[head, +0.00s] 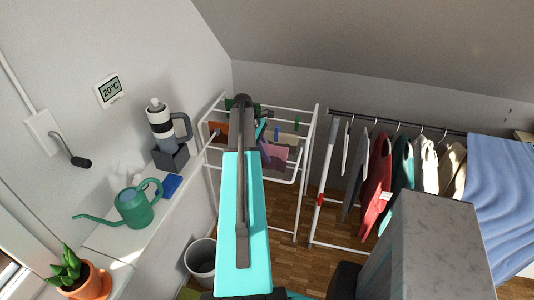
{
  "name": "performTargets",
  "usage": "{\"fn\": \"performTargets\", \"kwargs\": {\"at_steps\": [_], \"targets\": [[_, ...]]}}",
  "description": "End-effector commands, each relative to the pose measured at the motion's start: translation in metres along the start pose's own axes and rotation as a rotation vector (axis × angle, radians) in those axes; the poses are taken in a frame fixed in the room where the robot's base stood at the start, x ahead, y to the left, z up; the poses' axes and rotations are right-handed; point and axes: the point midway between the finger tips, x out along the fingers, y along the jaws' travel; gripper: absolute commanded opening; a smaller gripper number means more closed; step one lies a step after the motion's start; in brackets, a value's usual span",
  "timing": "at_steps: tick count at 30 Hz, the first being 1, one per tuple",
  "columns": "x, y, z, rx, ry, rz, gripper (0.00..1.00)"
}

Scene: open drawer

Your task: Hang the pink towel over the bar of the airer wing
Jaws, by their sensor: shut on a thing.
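The pink towel (277,157) hangs in front of the white airer, beside the far end of my arm. My gripper (264,147) is small and partly hidden behind my arm. It is shut on the towel at the towel's upper left. The airer (312,140) stands against the back wall, with white bars and a frame that reaches down to the floor. A white wing bar (280,181) runs just below the towel. I cannot tell whether the towel touches the bar. My arm hides the airer's middle.
A clothes rail (345,115) with several garments stands to the right. A bin (200,256) stands below.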

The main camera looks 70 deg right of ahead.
Motion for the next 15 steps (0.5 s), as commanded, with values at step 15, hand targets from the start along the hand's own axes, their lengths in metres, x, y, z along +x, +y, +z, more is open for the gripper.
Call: {"fn": "performTargets", "kwargs": {"at_steps": [15], "targets": [[0.023,0.0,-0.009,0.0,0.0,0.0,0.0]]}}
